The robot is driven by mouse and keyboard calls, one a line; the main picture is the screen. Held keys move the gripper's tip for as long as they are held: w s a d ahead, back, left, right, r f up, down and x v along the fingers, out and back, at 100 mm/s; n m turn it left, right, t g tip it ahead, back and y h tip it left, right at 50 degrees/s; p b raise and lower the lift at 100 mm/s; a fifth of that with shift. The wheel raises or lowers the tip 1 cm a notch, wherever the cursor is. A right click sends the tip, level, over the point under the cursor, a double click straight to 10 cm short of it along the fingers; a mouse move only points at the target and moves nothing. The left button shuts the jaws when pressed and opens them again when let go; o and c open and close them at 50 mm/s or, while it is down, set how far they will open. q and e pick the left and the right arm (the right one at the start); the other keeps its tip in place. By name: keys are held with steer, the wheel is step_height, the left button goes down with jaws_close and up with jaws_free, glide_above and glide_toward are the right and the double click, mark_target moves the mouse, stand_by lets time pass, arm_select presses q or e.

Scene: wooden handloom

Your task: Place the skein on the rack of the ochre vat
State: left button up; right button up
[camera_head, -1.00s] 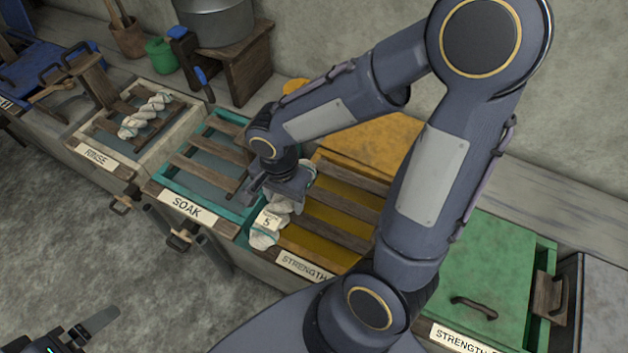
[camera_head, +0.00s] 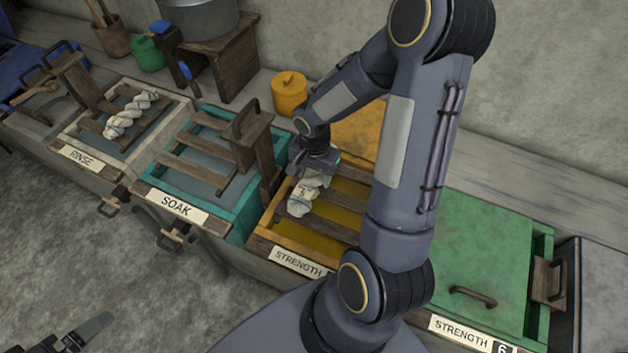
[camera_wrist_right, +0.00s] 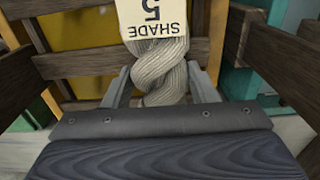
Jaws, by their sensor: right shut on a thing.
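The skein (camera_head: 303,194) is a twisted pale hank with a tag. In the right wrist view the skein (camera_wrist_right: 162,70) hangs between the two fingers, and its tag (camera_wrist_right: 152,17) reads SHADE 5. My right gripper (camera_head: 318,166) is shut on it, above the left part of the ochre vat (camera_head: 268,236). The vat's rack of wooden slats (camera_head: 340,222) lies under and beside the skein; whether they touch I cannot tell. My arm hides the vat's right part. My left gripper (camera_head: 88,335) shows only partly at the lower left; its jaws are unclear.
The teal SOAK vat (camera_head: 150,195) with an upright wooden post (camera_head: 268,165) stands just left. The RINSE vat (camera_head: 70,140) holds another twisted skein (camera_head: 130,113). A green lidded vat (camera_head: 485,260) is at right. A yellow canister (camera_head: 289,92) stands behind.

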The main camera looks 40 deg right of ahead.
mark_target(314, 173)
steer(key=shift+a+f+b, duration=0.1)
steer(key=shift+f+b, duration=0.45)
steer(key=shift+f, duration=0.8)
steer(key=o, duration=1)
steer(key=shift+r, duration=0.1)
steer(key=shift+o, duration=0.2)
steer(key=shift+r, duration=0.1)
step_height(314, 173, up, 11)
steer(key=shift+p, duration=0.65)
steer(key=shift+s+r, duration=0.1)
steer(key=shift+r, duration=0.6)
steer(key=s+a+r+n+t+y, duration=0.2)
steer(key=s+a+r+n, duration=0.2)
steer(key=s+a+n, duration=0.1)
steer(key=s+a+r+n+t+y, duration=0.1)
steer(key=s+a+r+n+t, duration=0.2)
steer(key=s, duration=0.5)
steer(key=shift+a+r+n+t+y, duration=0.35)
steer(key=shift+a+r+n, duration=0.7)
steer(key=shift+n, duration=0.45)
